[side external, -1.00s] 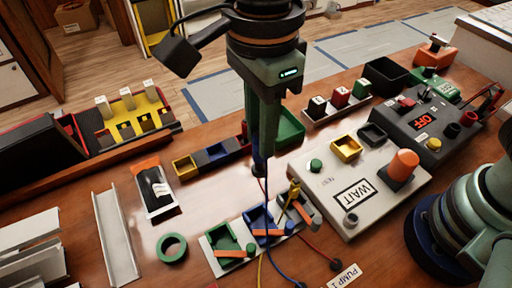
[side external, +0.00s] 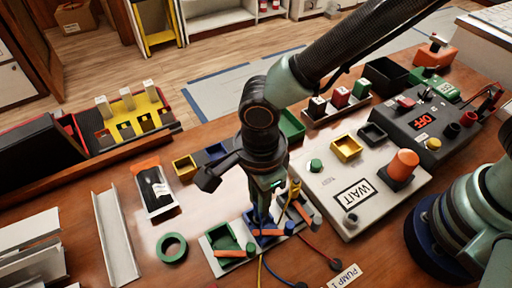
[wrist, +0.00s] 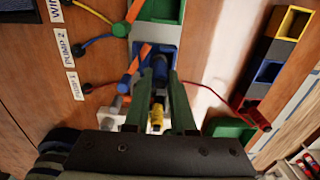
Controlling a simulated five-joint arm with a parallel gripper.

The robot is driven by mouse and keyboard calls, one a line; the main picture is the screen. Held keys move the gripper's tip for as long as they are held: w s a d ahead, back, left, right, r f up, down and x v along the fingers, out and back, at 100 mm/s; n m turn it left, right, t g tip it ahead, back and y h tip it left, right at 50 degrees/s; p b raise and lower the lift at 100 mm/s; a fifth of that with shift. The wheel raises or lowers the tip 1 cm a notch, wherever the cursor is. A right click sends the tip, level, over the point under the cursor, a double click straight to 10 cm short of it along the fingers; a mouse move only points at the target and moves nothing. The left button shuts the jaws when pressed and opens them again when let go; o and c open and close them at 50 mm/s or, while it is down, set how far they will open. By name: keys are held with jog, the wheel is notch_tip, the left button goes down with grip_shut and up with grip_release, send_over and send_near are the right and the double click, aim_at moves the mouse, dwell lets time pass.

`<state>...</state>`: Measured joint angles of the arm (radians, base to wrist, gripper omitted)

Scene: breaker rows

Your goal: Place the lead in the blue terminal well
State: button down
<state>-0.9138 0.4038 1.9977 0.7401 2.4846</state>
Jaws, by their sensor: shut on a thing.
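The blue terminal well (side external: 252,218) is the middle one of three small wells on a light strip. It has an orange lever across its front. My gripper (side external: 265,213) points down over it, with its fingertips low at the well.
A green well (side external: 221,238) stands to the left, and another well with a yellow part (side external: 295,195) to the right. The grey WAIT box (side external: 352,190) is close on the right. Red, blue and yellow cables run in front. A green tape ring (side external: 172,247) lies left.

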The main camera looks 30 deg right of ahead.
jog(key=shift+f, duration=0.2)
jog(key=shift+f, duration=0.1)
jog(key=c, duration=0.8)
grip_release()
jog(key=shift+o, duration=0.2)
notch_tip(320, 180, up, 12)
jog(key=w+d+r+n+t+y, duration=0.1)
jog(key=w+d+r+n, duration=0.25)
jog(key=d, duration=0.45)
jog(key=w+d+r+n+t, duration=0.25)
jog(key=d+n, duration=0.25)
jog(key=d, duration=0.3)
jog(key=s+d+n+t+h, duration=0.1)
jog(key=d+n+t, duration=0.1)
jog(key=d+n, duration=0.7)
jog(key=d, duration=0.5)
jog(key=shift+d+r, duration=0.3)
